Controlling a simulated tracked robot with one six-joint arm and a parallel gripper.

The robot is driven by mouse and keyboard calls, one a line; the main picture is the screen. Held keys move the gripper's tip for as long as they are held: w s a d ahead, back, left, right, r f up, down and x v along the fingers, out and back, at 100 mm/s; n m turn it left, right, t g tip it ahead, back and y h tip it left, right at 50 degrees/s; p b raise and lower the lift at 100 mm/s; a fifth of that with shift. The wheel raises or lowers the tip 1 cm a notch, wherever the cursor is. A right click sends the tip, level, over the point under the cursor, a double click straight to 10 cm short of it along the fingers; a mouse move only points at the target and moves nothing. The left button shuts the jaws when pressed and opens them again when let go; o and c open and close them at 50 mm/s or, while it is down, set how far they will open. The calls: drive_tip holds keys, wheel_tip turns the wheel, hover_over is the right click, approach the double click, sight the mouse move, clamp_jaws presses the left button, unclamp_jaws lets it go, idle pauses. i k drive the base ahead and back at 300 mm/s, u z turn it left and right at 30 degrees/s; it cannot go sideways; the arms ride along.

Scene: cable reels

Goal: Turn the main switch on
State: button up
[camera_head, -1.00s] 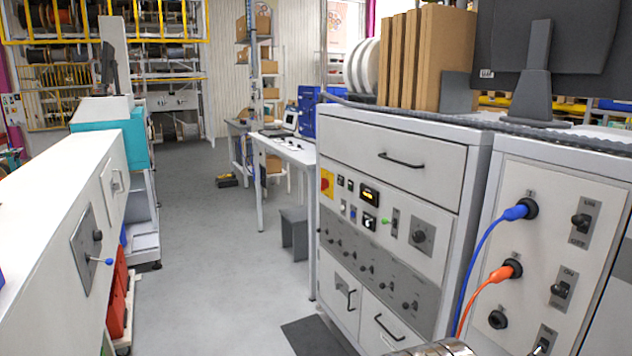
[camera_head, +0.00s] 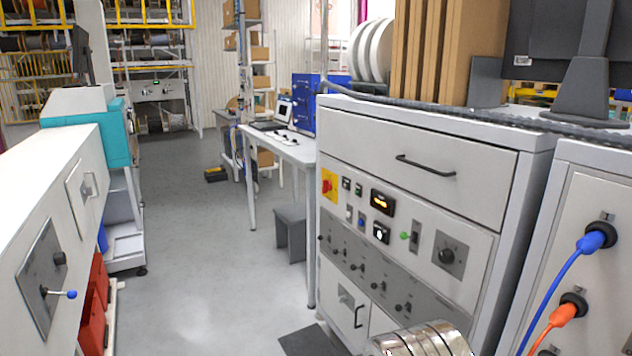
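A red rotary switch on a yellow plate (camera_head: 328,186), which looks like the main switch, sits at the upper left of the grey cabinet's front panel (camera_head: 450,210). Its exact knob position is too small to tell. Near it are small switches and a lit orange display (camera_head: 382,200). A green-tipped lever (camera_head: 406,236) and a dark rotary knob (camera_head: 446,256) sit further right. A banded silver metal part at the bottom edge seems to be part of my arm, low in front of the cabinet. My gripper's fingers do not show.
A second cabinet (camera_head: 584,205) at the right has blue (camera_head: 592,240) and orange (camera_head: 562,315) plugged cables hanging in front. A long white machine (camera_head: 50,200) with a blue-tipped lever stands left. A grey stool (camera_head: 290,232) stands beyond the cabinet.

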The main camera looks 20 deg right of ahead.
sight(327, 184)
drive_tip(key=i, duration=2.4)
drive_tip(key=u, duration=1.85)
